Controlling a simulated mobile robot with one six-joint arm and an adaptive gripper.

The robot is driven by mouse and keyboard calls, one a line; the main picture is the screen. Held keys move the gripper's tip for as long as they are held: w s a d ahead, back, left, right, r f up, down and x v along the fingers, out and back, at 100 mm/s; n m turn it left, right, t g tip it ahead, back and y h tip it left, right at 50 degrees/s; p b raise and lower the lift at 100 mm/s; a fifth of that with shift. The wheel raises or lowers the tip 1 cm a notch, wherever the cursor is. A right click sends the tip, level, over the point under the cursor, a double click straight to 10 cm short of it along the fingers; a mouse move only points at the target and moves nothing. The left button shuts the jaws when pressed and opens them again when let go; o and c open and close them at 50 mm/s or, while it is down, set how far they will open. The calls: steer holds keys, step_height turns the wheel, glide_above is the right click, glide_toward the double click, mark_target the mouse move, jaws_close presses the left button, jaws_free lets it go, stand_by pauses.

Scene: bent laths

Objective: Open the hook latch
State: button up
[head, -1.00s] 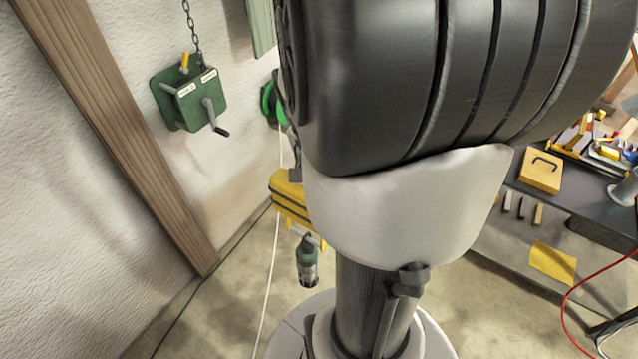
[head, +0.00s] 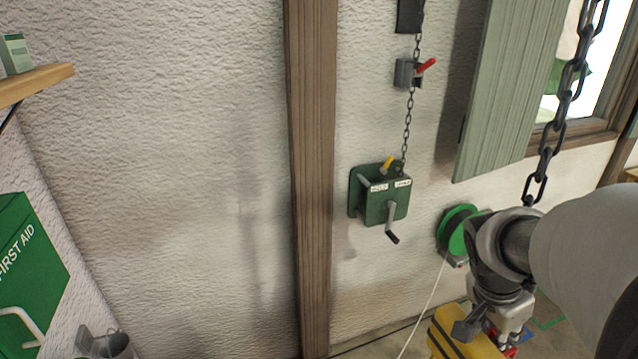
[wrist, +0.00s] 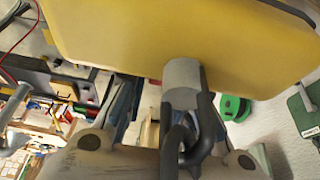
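The yellow block with black bands (head: 452,335) is at the lower right of the head view, partly behind my arm. Its yellow body (wrist: 185,35) fills the top of the wrist view. A grey stub (wrist: 181,82) and dark chain links (wrist: 186,140) join it there. The hook and its latch are not clearly visible in either current view. My gripper (head: 494,318) is beside the block in the head view. In the wrist view its fingers look spread, with the chain showing between them. I see nothing held, and contact cannot be told.
A large chain (head: 562,110) hangs close to my arm. A green crank box (head: 380,195), a red-handled chain stop (head: 412,72) and a green reel (head: 460,230) are on the wall. A wooden post (head: 312,180) stands left of them. A shutter (head: 505,90) hangs at upper right.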

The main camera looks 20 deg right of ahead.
steer(key=shift+o, duration=1.2)
steer(key=shift+r+p, duration=0.1)
steer(key=shift+p, duration=0.65)
